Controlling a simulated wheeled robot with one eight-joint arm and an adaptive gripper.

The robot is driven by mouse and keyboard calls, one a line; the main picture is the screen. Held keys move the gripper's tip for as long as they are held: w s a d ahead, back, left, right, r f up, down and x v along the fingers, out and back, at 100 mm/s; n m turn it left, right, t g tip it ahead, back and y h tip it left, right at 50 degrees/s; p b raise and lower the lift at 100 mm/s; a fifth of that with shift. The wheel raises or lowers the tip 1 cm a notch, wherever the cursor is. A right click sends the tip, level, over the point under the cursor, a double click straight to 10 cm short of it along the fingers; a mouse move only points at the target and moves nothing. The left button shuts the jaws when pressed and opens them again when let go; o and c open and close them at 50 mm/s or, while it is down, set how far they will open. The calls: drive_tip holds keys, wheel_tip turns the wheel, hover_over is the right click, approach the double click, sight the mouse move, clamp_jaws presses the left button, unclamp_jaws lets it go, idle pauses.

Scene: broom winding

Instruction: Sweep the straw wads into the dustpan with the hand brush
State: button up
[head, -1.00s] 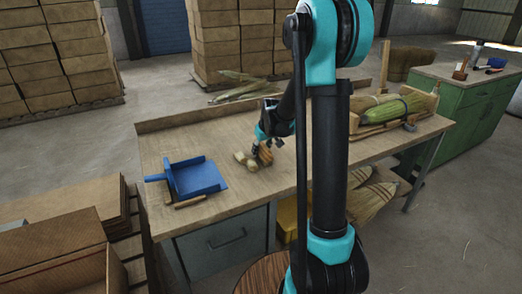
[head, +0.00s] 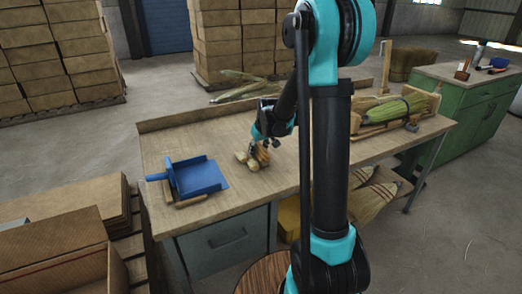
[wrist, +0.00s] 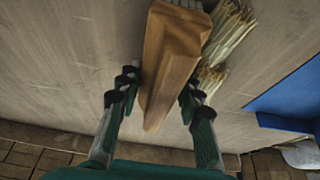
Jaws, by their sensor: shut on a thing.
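My gripper (wrist: 158,105) is shut on the wooden hand brush (wrist: 168,70), its fingers on either side of the block. In the head view my gripper (head: 259,143) holds the brush (head: 263,156) low at the workbench top. Pale straw wads (head: 242,156) lie just left of the brush, close against it. In the wrist view the straw wads (wrist: 230,30) are right beside the brush; whether they touch it is unclear. The blue dustpan (head: 203,177) lies further left on the bench, and its edge (wrist: 290,100) shows at the right of the wrist view.
The workbench (head: 220,215) is bare between the wads and the dustpan. A wooden strip (head: 190,202) lies at the dustpan's near side. Long straw (head: 240,88) lies at the back edge. A wooden frame with a green broom (head: 395,110) stands on the right.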

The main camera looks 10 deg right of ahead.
drive_tip(key=shift+s+a, duration=0.6)
drive_tip(key=shift+a, duration=1.2)
drive_tip(key=shift+s+a, duration=0.55)
drive_tip(key=shift+a, duration=1.25)
drive_tip(key=shift+s+a, duration=0.6)
drive_tip(key=shift+a, duration=1.2)
drive_tip(key=shift+s+a, duration=0.1)
drive_tip(key=shift+a, duration=0.15)
drive_tip(key=shift+s+a, duration=0.1)
drive_tip(key=shift+a, duration=0.25)
drive_tip(key=shift+s+a, duration=0.15)
drive_tip(key=shift+a, duration=0.25)
drive_tip(key=shift+s+a+r, duration=0.1)
drive_tip(key=shift+a, duration=0.3)
drive_tip(key=shift+s+a, duration=0.15)
drive_tip(key=shift+a, duration=0.3)
drive_tip(key=shift+s+a, duration=0.1)
drive_tip(key=shift+a, duration=0.25)
drive_tip(key=shift+s+a, duration=0.15)
drive_tip(key=shift+a, duration=0.2)
